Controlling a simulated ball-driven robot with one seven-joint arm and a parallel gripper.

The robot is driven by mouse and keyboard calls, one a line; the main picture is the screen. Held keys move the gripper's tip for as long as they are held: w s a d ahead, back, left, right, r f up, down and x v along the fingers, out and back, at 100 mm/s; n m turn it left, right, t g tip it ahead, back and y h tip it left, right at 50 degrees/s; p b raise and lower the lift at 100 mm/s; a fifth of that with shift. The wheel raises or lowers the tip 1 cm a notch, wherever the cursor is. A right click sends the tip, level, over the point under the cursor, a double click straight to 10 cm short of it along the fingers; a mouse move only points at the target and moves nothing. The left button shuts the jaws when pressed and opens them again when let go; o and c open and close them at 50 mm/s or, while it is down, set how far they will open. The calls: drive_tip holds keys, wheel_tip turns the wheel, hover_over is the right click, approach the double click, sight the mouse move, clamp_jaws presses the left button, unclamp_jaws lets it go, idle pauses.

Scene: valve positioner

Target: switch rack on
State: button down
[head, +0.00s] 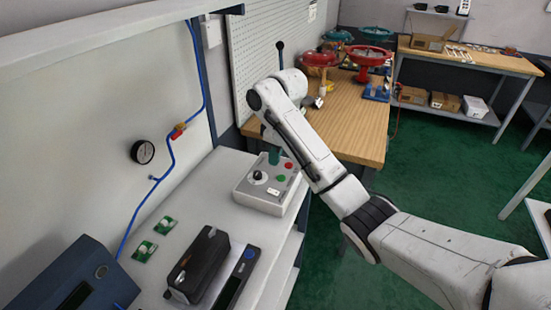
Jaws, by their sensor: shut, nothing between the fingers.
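A light grey control box (270,184) sits on the white bench at the centre. Its top has a black rotary knob (257,176), a red button (288,165) and a green button (281,178). No label reading "rack" can be made out.
A black device (197,265), a blue-grey box (68,277) and two small green boards (155,238) lie on the bench. A gauge (143,152) and blue tubing with a red valve (178,131) are on the wall panel. A wooden table (350,128) with handwheel valves stands behind.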

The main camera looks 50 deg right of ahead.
sight(270, 188)
drive_tip(key=f, duration=0.3)
drive_tip(key=f+b, duration=0.1)
drive_tip(key=f, duration=0.2)
drive_tip(key=w+f+b, duration=0.1)
drive_tip(key=f, duration=0.1)
drive_tip(key=shift+a+f, duration=0.2)
drive_tip(key=shift+f, duration=0.2)
drive_tip(key=shift+w+f, duration=0.15)
drive_tip(key=shift+f, duration=0.6)
drive_tip(key=shift+a+f, duration=0.1)
drive_tip(key=shift+f, duration=0.1)
drive_tip(key=shift+r+p, duration=0.1)
drive_tip(key=shift+p, duration=0.3)
drive_tip(key=shift+s+d+r+p, duration=0.15)
drive_tip(key=shift+s+d+p, duration=0.2)
drive_tip(key=shift+s+p, duration=0.35)
